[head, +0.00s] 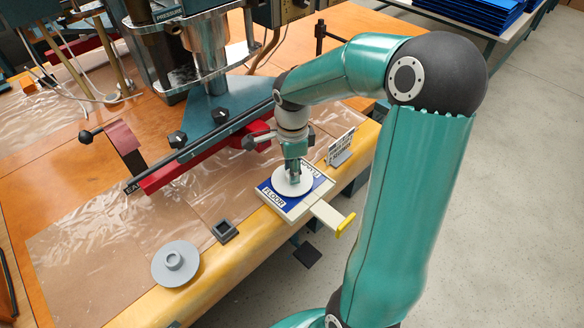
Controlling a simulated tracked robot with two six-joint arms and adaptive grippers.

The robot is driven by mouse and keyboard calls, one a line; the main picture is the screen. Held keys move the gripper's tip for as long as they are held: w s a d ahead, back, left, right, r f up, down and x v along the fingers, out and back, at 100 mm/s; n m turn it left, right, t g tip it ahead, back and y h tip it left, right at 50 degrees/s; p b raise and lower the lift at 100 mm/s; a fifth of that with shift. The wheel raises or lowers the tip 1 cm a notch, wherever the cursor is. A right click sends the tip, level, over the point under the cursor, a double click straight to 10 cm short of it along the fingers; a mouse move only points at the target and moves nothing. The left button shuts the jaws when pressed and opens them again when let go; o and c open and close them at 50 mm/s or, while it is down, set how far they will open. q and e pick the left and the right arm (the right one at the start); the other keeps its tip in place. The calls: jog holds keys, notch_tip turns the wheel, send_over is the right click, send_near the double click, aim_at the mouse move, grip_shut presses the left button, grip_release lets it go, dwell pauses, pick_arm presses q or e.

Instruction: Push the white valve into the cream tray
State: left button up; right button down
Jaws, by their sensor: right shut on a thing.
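The white valve (291,186) is a flat round disc lying over a blue-and-cream holder marked FLOOR (274,197). My right gripper (293,172) points straight down at the middle of the disc and is shut on it; its fingertips partly hide the disc's centre. The cream tray (327,214) sticks out of the holder's front right side and ends in a yellow edge. I cannot tell whether the disc touches the holder's surface. My left gripper is not in view.
A grey disc with a raised ring (175,264) and a small dark square cup (224,231) lie on the table's plastic sheet. A small sign stand (340,148) is behind the holder. A press with a red bar (205,152) stands behind. The table edge (235,262) is close in front.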

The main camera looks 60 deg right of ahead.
jog(key=shift+f+b, duration=0.45)
jog(key=shift+f, duration=0.15)
jog(key=c, duration=0.7)
grip_release()
jog(key=shift+r, duration=0.1)
notch_tip(320, 180, up, 12)
dwell(0.3)
